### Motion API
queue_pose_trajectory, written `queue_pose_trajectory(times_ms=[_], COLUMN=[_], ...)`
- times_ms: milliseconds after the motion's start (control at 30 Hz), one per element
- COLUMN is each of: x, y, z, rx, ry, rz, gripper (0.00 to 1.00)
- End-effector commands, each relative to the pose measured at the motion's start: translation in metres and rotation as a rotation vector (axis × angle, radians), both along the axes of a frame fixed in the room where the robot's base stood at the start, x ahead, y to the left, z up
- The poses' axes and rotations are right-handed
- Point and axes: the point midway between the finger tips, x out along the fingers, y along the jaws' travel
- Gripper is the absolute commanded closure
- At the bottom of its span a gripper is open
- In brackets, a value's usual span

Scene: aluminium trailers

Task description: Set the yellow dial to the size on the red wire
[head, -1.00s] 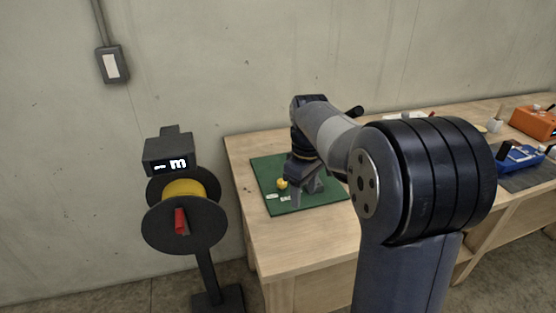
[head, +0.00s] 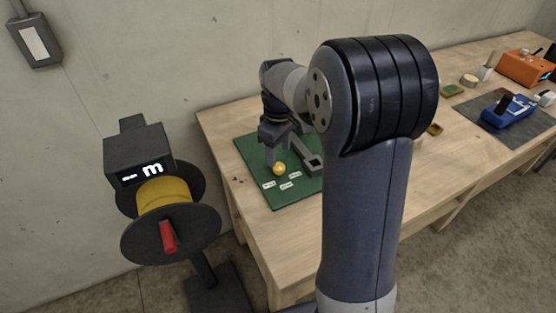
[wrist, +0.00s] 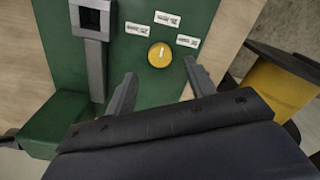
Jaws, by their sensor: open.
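The yellow dial (head: 279,169) sits on the green board on the wooden table. The wrist view shows it as a round yellow knob (wrist: 159,55) with a short pale mark pointing roughly up the picture. Small white labels stand around it: left (wrist: 136,28), top (wrist: 167,18) and right (wrist: 188,41). Their print is too small to read. My gripper (wrist: 160,76) is open and empty, its fingertips just short of the dial on either side. In the head view my gripper (head: 280,150) is over the board by the dial. I cannot make out a red wire.
A grey tool with a square opening (wrist: 92,45) lies on the green board (head: 283,198), left of the dial in the wrist view. A spool of yellow wire (head: 163,193) with a red handle (head: 168,237) stands left of the table. Blue (head: 509,110) and orange (head: 525,66) devices sit farther right.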

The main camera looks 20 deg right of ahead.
Motion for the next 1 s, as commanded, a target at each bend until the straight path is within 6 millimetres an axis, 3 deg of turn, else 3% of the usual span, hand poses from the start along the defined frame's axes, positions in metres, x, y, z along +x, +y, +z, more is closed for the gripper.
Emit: queue_pose_trajectory(times_ms=[100,300,667,1000], x=[-0.001,0.000,0.000,0.000], y=[0.000,0.000,0.000,0.000], z=[-0.022,-0.044,-0.050,-0.049], rx=[0.000,0.000,0.000,0.000], ry=[0.004,0.003,-0.001,-0.001], rz=[0.000,0.000,0.000,0.000], gripper=[0.48,0.48,0.48,0.75])
